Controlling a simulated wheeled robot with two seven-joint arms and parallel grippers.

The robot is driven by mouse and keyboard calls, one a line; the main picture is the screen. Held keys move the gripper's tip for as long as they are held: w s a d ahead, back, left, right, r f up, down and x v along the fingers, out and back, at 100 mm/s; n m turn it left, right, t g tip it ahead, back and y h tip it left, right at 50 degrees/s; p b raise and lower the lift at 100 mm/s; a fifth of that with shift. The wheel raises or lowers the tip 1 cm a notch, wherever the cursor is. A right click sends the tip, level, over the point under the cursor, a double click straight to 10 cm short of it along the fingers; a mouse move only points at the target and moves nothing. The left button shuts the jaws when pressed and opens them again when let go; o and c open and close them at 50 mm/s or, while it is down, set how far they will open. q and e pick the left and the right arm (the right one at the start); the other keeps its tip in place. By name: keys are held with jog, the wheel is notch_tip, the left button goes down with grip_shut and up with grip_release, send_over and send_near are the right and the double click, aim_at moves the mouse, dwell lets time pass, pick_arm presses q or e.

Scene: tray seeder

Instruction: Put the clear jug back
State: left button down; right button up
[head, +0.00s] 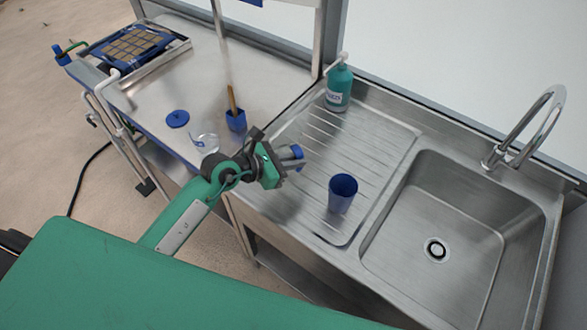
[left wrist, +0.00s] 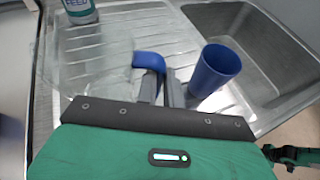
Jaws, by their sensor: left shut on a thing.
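My left gripper (head: 285,162) is shut on the blue handle (left wrist: 148,60) of the clear jug, above the left part of the drainboard. In the left wrist view the jug's see-through body (left wrist: 92,62) shows faintly to the left of the handle. In the head view the blue handle (head: 295,152) shows at the fingertips, while the clear body is hard to make out. I cannot tell whether the jug touches the drainboard. My right gripper is not seen clearly in either view.
A blue cup (head: 343,192) stands on the drainboard (head: 318,150), with a teal bottle (head: 338,88) behind. The sink (head: 450,215) is empty. The left table holds a clear vessel (head: 205,141), a blue disc (head: 177,119), a blue holder (head: 236,121) and a seed tray (head: 131,44).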

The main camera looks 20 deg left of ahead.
pick_arm(q)
notch_tip(320, 180, down, 3)
jog(key=shift+f, duration=0.7)
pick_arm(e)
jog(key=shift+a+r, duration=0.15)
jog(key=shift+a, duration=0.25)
